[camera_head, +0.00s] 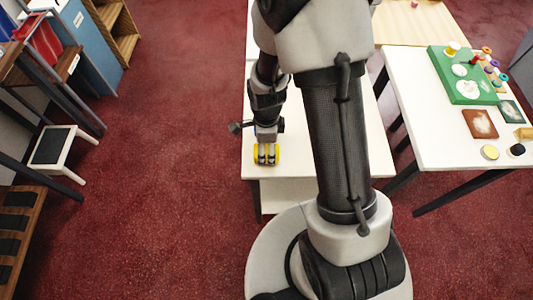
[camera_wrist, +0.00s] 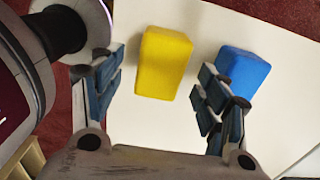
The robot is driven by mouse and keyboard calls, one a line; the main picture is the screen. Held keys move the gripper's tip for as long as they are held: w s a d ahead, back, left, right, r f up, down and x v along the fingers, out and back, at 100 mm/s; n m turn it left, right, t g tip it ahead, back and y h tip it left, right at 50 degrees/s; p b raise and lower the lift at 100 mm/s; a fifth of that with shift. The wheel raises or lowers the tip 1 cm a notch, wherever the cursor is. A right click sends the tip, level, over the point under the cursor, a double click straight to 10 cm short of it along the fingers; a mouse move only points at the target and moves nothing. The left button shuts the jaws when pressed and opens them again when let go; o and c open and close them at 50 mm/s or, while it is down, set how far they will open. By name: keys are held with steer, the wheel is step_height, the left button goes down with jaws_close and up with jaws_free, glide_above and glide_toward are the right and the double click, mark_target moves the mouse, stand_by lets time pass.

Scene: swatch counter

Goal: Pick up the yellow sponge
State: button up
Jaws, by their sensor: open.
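The yellow sponge (camera_wrist: 164,62) is a plain yellow block lying on the white table top, ahead of my gripper in the wrist view. My gripper (camera_wrist: 160,70) is open, with one finger to each side of the sponge in that picture and a visible gap to it. In the head view my gripper (camera_head: 266,150) points down over the near left part of the white table (camera_head: 376,152). Yellow shows around its fingers there, and the fingers partly hide it. I cannot tell whether they touch the sponge.
A blue block (camera_wrist: 243,71) lies right of the sponge, close behind the right finger. A second white table (camera_head: 420,120) at the right holds a green board (camera_head: 446,82), brown tiles (camera_head: 480,124) and small round items. Shelves and a stool (camera_head: 68,152) stand at the left. Red carpet between is clear.

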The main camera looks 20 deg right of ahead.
mark_target(266, 150)
step_height(266, 150, down, 4)
steer(key=shift+w+r+b, duration=0.1)
steer(key=shift+b, duration=0.5)
steer(key=shift+r, duration=0.1)
steer(key=shift+c, duration=0.5)
steer(key=c, duration=0.8)
steer(key=shift+r, duration=0.15)
steer(key=shift+c, duration=0.2)
step_height(266, 150, up, 20)
steer(key=p, duration=0.6)
steer(key=shift+p, duration=0.4)
